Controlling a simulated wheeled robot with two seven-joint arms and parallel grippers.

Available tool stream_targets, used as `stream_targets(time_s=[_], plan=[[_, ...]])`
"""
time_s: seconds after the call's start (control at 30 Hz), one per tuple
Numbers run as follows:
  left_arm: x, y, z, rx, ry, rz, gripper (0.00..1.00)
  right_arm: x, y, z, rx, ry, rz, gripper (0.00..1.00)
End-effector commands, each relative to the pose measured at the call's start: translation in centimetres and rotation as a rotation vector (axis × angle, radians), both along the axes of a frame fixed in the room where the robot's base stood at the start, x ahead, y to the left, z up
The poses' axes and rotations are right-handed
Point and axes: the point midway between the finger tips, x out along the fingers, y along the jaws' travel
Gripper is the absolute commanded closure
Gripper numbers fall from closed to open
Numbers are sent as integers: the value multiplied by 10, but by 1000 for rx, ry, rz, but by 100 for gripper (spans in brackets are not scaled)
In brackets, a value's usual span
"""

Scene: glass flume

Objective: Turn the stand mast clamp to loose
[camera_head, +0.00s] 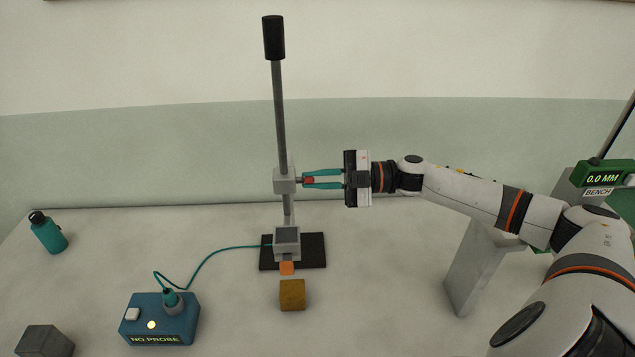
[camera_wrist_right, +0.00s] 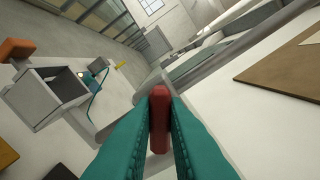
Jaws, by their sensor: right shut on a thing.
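The stand mast (camera_head: 280,120) rises from a dark base plate (camera_head: 312,250) and has a dark cap at its top. A grey clamp block (camera_head: 286,180) sits on the mast, with a small red knob (camera_head: 309,181) on its right side. My right gripper (camera_head: 310,180) comes from the right and its teal fingers are shut on the red knob. In the right wrist view the red knob (camera_wrist_right: 159,120) stands between the two fingers. A grey open box-like holder (camera_head: 287,240) with an orange piece (camera_head: 287,268) below sits low on the mast. My left gripper is not in view.
A blue box reading "NO PROBE" (camera_head: 160,322) stands front left, with a teal cable running to the holder. A brown block (camera_head: 292,295), a grey block (camera_head: 44,341) and a teal bottle (camera_head: 48,234) stand on the bench. A green display reading 0.0 MM (camera_head: 604,178) is at right.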

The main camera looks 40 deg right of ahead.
Motion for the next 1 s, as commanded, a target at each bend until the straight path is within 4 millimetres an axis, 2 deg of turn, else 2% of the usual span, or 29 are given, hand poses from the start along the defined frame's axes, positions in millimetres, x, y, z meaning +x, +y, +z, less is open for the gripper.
stream_targets(time_s=[0.4, 0.43, 0.53, 0.57, 0.87, 1.0], plan=[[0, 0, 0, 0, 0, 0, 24, 0, 0, 1, -3, -6, 1, 100], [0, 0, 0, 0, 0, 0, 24, 0, 0, 1, -3, -6, 1, 84], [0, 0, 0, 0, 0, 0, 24, 0, 0, 1, -3, -6, 1, 68], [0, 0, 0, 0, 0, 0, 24, 0, 0, 1, -3, -6, 1, 65], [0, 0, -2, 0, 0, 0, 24, 0, 0, 2, -4, -6, 0, 65], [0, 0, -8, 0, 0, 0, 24, 0, 0, 15, -6, -9, 1, 65]])
